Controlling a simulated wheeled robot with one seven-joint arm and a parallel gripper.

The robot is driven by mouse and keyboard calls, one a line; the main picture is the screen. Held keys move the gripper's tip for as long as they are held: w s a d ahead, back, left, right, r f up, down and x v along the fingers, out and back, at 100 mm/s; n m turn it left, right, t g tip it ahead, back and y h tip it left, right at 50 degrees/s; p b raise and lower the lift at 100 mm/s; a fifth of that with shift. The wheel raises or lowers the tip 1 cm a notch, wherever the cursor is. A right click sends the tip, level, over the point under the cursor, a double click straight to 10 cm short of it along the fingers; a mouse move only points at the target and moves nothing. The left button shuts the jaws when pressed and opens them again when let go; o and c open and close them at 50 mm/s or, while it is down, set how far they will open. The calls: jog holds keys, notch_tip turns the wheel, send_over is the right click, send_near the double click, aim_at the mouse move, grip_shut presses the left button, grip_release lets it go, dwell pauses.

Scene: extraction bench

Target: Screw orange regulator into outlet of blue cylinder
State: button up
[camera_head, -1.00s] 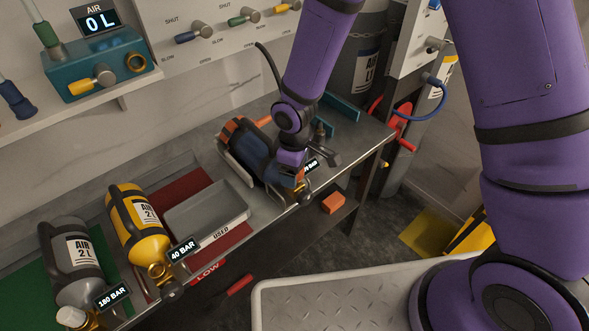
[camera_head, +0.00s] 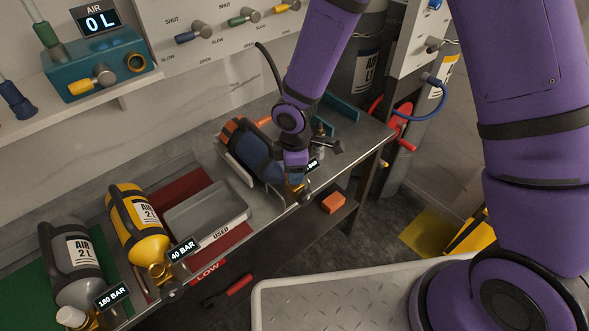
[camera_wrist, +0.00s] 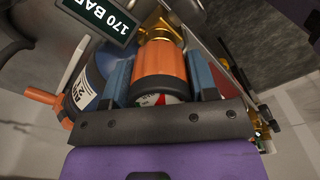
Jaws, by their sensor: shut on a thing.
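The blue cylinder (camera_head: 258,158) lies in a cradle on the bench. Its blue side and white label also show at the left of the wrist view (camera_wrist: 84,84). The orange regulator (camera_wrist: 160,72), with a gauge dial on its near end, is between the blue fingers of my gripper (camera_wrist: 160,85), which are shut on it. Its far end meets or nearly meets the brass outlet (camera_wrist: 157,32); whether the threads are engaged cannot be told. In the head view my gripper (camera_head: 296,178) is at the cylinder's valve end and mostly hides the regulator.
A tag reading 170 BAR (camera_wrist: 98,14) is close to the fingers. A grey USED tray (camera_head: 205,212), a yellow cylinder (camera_head: 138,225) and a grey cylinder (camera_head: 72,262) are to the left. An orange block (camera_head: 333,203) sits below the bench edge.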

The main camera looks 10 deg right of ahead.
jog(key=m, duration=0.8)
jog(key=shift+m, duration=0.3)
jog(key=m, duration=1.2)
jog(key=shift+m, duration=0.3)
jog(key=m, duration=0.5)
jog(key=shift+m, duration=0.3)
jog(key=o, duration=1)
jog(key=shift+f, duration=0.1)
